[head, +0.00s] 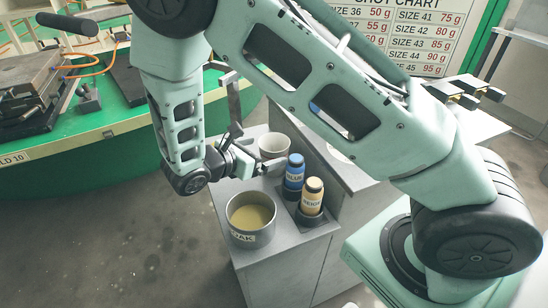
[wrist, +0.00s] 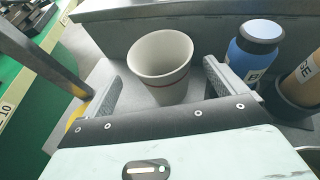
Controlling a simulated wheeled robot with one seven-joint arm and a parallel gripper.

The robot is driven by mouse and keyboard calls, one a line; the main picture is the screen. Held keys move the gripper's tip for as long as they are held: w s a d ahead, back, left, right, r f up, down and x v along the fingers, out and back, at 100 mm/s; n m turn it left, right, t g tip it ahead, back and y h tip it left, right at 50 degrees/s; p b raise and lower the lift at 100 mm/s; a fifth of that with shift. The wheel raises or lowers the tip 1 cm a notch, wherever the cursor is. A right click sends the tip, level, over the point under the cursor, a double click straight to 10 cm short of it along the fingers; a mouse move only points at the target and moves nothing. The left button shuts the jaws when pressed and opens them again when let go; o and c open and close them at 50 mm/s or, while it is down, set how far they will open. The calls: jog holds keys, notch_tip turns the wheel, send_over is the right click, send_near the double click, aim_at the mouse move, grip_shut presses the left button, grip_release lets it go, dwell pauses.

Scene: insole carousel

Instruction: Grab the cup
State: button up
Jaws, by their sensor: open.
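The cup (head: 274,146) is white, with a thin red band below its rim. It stands upright on the grey cabinet top (head: 285,233), and it looks empty in the wrist view (wrist: 160,62). My gripper (head: 258,157) is open and low over the cabinet. In the wrist view the two fingers (wrist: 160,75) reach forward on either side of the cup, with a visible gap on each side. The cup's near lower part is close to the gripper's dark front edge. In the head view my gripper partly hides the cup.
A blue bottle (head: 294,173) and a beige bottle (head: 312,197) stand in holders right of the cup. A pot of tan liquid (head: 251,217) stands at the cabinet's front. A raised grey ledge (wrist: 190,22) lies behind the cup. A green carousel (head: 90,145) is at left.

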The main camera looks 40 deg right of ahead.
aim_at(283, 146)
jog(key=x, duration=0.5)
jog(key=shift+s, duration=0.15)
jog(key=c, duration=1.1)
jog(key=shift+o, duration=0.2)
jog(key=shift+r, duration=0.1)
